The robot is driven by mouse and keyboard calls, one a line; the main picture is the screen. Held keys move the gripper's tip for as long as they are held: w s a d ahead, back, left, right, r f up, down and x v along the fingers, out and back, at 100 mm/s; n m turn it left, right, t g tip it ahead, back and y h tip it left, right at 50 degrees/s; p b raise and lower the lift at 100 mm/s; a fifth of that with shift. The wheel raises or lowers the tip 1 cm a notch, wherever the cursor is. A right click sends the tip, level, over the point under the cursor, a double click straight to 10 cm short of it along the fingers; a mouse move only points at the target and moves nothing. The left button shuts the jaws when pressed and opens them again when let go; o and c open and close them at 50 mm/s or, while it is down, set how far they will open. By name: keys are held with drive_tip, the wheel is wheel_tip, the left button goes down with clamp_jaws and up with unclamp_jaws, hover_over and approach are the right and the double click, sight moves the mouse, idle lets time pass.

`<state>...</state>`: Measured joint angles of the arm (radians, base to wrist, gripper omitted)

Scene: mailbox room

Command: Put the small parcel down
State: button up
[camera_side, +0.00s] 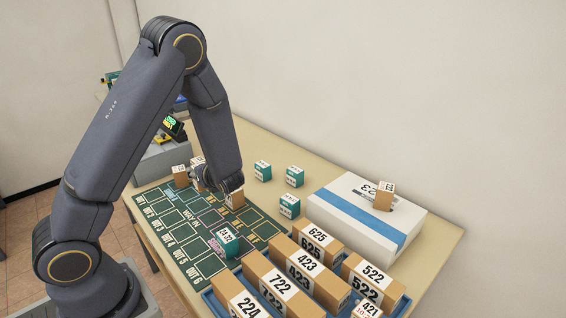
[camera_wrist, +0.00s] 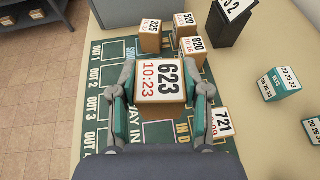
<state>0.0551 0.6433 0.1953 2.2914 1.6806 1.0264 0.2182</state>
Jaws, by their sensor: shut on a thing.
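My gripper (camera_wrist: 163,90) is shut on a small brown parcel (camera_wrist: 160,80) with a white top label reading 623 and 10:23. One finger presses each side of it in the wrist view. The parcel is over the green marked mat (camera_side: 163,222), near its far edge; I cannot tell whether it touches the mat. In the side view my arm largely hides the held parcel. The mat, also in the wrist view (camera_wrist: 90,108), has outlined boxes, with OUT rows along one side and WAY IN lettering in the middle.
Brown parcels 325 (camera_wrist: 151,37), 520 (camera_wrist: 188,22) and 820 (camera_wrist: 190,50) stand beyond the held one; 721 (camera_wrist: 221,122) is at its right. Several teal boxes (camera_side: 295,176) stand on the table. A white box (camera_side: 340,222) and a blue tray of larger parcels (camera_side: 312,241) fill the right.

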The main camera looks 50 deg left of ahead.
drive_tip(key=w+d+r+m+t+h, duration=0.35)
drive_tip(key=w+d+m+t, duration=0.3)
drive_tip(key=w+d, duration=0.45)
drive_tip(key=w+d+r+m+t+h, duration=0.2)
drive_tip(key=d+r+m, duration=0.15)
drive_tip(key=d, duration=0.55)
drive_tip(key=w+d+r+m+t+h, duration=0.2)
drive_tip(key=d+r+t+h, duration=0.15)
drive_tip(key=d, duration=0.55)
drive_tip(key=g+y, duration=0.1)
hover_over(353, 200)
wheel_tip(353, 200, down, 9)
drive_tip(key=shift+f, duration=1.55)
drive_tip(key=shift+f, duration=0.15)
drive_tip(key=o, duration=1.3)
